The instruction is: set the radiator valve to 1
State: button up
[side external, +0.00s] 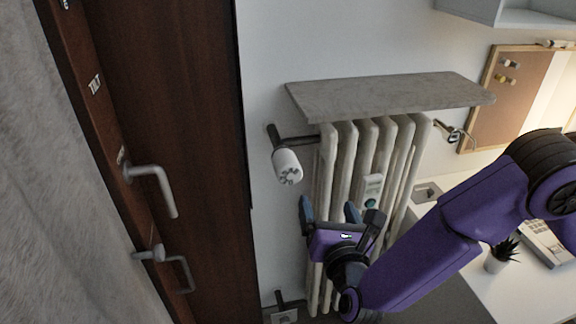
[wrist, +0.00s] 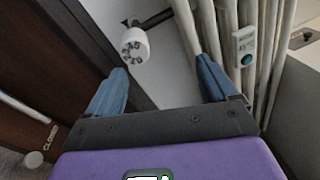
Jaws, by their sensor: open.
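The radiator valve is a white round knob (side external: 287,167) with a notched end face. It sits on a dark pipe at the upper left of the white radiator (side external: 366,165). In the wrist view the valve knob (wrist: 134,45) is ahead of the fingers, above and between them, left of centre. My gripper (side external: 330,207) is open and empty, below and to the right of the knob, in front of the radiator. Its two blue fingers are spread apart in the wrist view (wrist: 162,85). Neither finger touches the knob. The dial setting is too small to read.
A stone shelf (side external: 390,97) lies above the radiator. A small meter (side external: 372,188) is fixed to the radiator's front. A brown door (side external: 165,110) with a handle (side external: 155,185) is at left. A white desk (side external: 520,285) with a potted plant (side external: 500,257) is at right.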

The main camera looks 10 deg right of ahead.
aim_at(286, 166)
jog(key=w+a, duration=0.1)
jog(key=w, duration=0.4)
jog(key=w+a+n+y, duration=0.1)
jog(key=w, duration=0.5)
jog(key=w+a+f+n+t+y, duration=0.1)
jog(key=w, duration=0.5)
jog(key=shift+a, duration=0.4)
jog(key=shift+f, duration=0.1)
jog(key=c, duration=1)
jog(key=shift+c, duration=0.2)
